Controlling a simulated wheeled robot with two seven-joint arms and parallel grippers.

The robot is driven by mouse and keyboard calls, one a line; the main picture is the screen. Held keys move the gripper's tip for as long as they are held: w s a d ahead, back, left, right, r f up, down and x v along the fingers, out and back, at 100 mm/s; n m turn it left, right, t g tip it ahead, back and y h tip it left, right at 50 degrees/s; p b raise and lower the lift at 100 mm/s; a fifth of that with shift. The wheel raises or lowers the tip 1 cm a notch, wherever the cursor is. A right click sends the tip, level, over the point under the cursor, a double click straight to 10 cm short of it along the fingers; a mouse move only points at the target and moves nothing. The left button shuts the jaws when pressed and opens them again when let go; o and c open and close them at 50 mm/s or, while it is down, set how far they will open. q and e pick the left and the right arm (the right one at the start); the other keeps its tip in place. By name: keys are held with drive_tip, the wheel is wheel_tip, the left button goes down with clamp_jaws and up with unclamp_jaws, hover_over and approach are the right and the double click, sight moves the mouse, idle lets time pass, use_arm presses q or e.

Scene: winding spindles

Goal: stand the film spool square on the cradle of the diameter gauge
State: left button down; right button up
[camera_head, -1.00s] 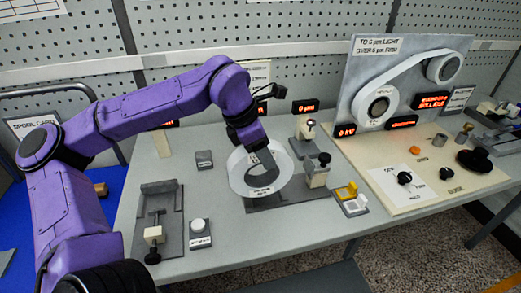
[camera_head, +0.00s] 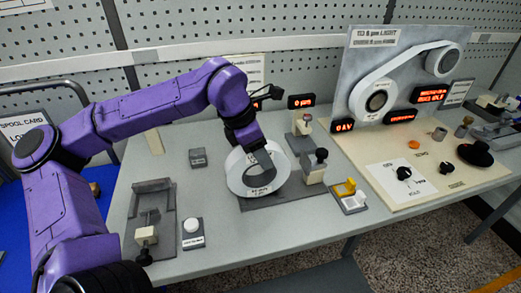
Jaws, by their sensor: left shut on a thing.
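The film spool (camera_head: 236,180) is a white ring with a label on its lower front. My left gripper (camera_head: 268,172) is shut on it, reaching down from above into its open middle. The spool looks upright and slightly tilted in the picture. It stands over the left part of the diameter gauge's grey base (camera_head: 312,193), in front of the cradle, which it hides. I cannot tell whether the spool touches the cradle or is square on it. The gauge's cream block with a black knob (camera_head: 321,155) is just right of the spool. My right gripper is not in view.
A grey fixture (camera_head: 153,190) and a white button box (camera_head: 192,232) stand on the left of the table. A yellow-and-white switch box (camera_head: 350,195) is right of the gauge. A winding panel (camera_head: 410,60) stands behind at right. The table's front strip is clear.

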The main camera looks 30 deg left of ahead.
use_arm(q)
drive_tip(key=shift+w+f, duration=0.1)
drive_tip(key=shift+f, duration=0.05)
drive_tip(key=shift+c, duration=2.2)
unclamp_jaws()
drive_tip(key=v, duration=1)
drive_tip(key=shift+r, duration=0.35)
